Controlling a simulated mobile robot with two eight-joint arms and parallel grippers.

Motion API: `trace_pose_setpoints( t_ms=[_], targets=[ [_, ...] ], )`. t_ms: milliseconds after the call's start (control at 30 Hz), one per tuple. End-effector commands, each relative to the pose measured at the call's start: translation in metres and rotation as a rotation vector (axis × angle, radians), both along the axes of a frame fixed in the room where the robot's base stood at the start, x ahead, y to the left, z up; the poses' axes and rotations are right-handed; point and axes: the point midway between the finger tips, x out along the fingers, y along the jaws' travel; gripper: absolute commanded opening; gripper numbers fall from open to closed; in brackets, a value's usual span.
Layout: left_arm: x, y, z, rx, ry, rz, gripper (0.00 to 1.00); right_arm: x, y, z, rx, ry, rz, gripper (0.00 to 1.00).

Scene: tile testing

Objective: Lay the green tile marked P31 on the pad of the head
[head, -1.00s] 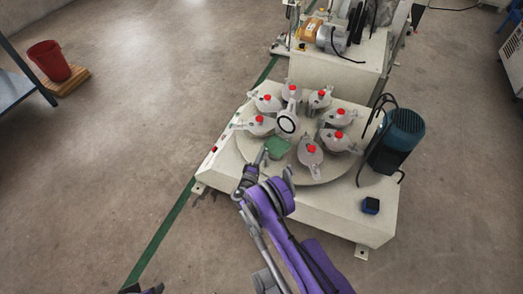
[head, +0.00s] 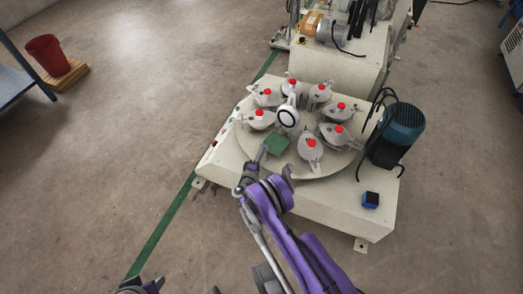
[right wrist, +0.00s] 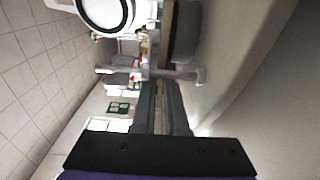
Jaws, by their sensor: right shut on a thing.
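The green tile (head: 277,144) shows at the front left of the round turntable (head: 319,175), in the gap between two red-knobbed heads. My right gripper (head: 263,153) reaches it from the front left and is shut on its near edge. The tile looks about flat; its P31 mark is too small to read. I cannot tell whether it touches the pad beneath, which is hidden. In the right wrist view the fingers (right wrist: 162,106) are close together and the tile is hard to make out. A dark and purple part of my left arm shows at the bottom left edge.
Several grey heads with red knobs, one of them the front head (head: 310,155), ring the turntable. A white round ring (head: 289,116) stands near its middle.

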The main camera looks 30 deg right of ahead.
Motion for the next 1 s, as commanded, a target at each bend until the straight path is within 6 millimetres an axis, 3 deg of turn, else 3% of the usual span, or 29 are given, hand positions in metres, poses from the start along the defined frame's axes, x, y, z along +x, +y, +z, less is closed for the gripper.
trace_pose_setpoints(
  t_ms=[967, 1000],
  targets=[
    [0.0, 0.0, 0.0, 0.0, 0.0, 0.0, 0.5, 0.0001, -0.0001, -0.0044, -0.001, 0.0, 0.0, 0.0],
    [0.0, 0.0, 0.0, 0.0, 0.0, 0.0, 0.5, 0.0001, -0.0001, -0.0044, -0.001, 0.0, 0.0, 0.18]
  ],
)
